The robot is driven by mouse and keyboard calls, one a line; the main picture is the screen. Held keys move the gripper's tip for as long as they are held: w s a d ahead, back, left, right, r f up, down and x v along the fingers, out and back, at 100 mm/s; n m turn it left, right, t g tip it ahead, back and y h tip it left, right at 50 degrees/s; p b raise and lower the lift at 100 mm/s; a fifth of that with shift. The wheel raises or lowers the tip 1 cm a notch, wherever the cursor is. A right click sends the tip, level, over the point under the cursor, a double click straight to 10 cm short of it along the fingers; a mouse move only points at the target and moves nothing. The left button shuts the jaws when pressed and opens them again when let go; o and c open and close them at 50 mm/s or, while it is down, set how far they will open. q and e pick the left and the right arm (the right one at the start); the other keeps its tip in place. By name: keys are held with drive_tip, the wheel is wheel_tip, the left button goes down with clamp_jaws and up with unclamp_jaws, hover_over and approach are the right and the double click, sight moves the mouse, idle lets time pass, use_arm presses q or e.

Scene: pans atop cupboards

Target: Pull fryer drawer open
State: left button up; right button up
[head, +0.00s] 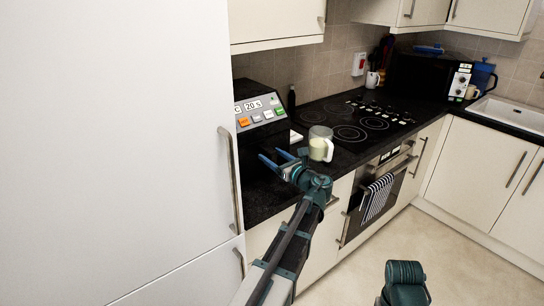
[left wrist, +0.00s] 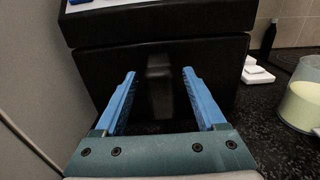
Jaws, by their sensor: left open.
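The black air fryer (head: 259,131) stands on the dark counter beside the tall white cabinet, with a lit panel of coloured buttons on its upper front. In the left wrist view its drawer front (left wrist: 215,62) fills the middle, and a dark vertical handle (left wrist: 159,85) stands out from it. The drawer looks shut. My left gripper (head: 276,158) is open in front of the drawer. In the left wrist view its blue fingers (left wrist: 159,88) lie one on each side of the handle, apart from it. My right gripper is not in view; a part of my right arm shows at the bottom.
A clear jug with pale contents (head: 320,144) stands on the counter right of my left gripper. A small white item (left wrist: 257,74) lies right of the fryer. The tall white cabinet (head: 120,140) is close on the left. A hob (head: 352,122) lies further right.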

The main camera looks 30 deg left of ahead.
use_arm(q)
drive_tip(key=shift+w+a, duration=0.1)
drive_tip(key=shift+a, duration=0.1)
clamp_jaws()
idle(0.3)
idle(1.1)
